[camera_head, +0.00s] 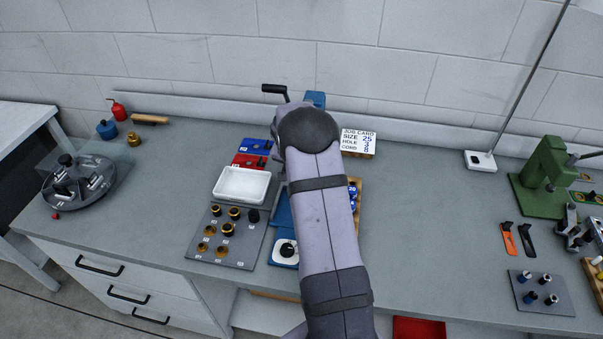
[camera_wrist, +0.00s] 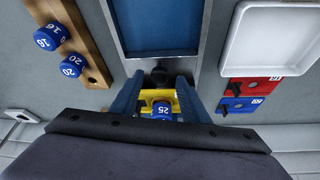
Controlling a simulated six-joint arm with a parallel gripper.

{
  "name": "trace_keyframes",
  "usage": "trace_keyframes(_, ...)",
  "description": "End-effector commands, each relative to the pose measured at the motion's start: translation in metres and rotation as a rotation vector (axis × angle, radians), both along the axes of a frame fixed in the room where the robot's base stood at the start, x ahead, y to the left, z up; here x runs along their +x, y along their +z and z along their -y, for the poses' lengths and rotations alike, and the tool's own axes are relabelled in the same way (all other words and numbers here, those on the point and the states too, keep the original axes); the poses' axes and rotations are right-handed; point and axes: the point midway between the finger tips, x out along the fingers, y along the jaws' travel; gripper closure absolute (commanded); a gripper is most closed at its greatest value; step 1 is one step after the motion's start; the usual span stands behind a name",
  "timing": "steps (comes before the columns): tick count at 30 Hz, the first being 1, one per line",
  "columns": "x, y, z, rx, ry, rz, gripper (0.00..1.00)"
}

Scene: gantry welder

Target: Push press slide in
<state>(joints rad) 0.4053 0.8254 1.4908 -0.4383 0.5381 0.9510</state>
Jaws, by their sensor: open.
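The blue press is mostly hidden behind my arm in the head view; a blue part of it (camera_head: 315,98) and a black lever (camera_head: 276,90) show at the back. In the wrist view, the yellow press slide (camera_wrist: 148,105) carries a blue piece marked 25 (camera_wrist: 162,110). A black knob (camera_wrist: 160,75) is at the slide's front end. My gripper (camera_wrist: 159,82) is open, its two blue-looking fingers on either side of the knob and slide. Nothing shows held between them; contact cannot be told. The head view hides the fingers.
A blue tray (camera_wrist: 160,50) lies just in front. A job card (camera_head: 357,140) stands behind.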

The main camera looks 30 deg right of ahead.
Motion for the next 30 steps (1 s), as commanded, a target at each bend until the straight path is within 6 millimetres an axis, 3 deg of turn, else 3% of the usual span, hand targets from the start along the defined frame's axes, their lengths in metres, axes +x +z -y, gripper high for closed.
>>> trace_keyframes(7,-0.002,0.012,-0.005,-0.001,0.001,0.003,0.58)
trace_keyframes(21,-0.013,0.061,-0.021,-0.001,0.000,0.003,0.58)
trace_keyframes(30,-0.015,0.068,-0.023,0.000,0.000,0.001,0.58)
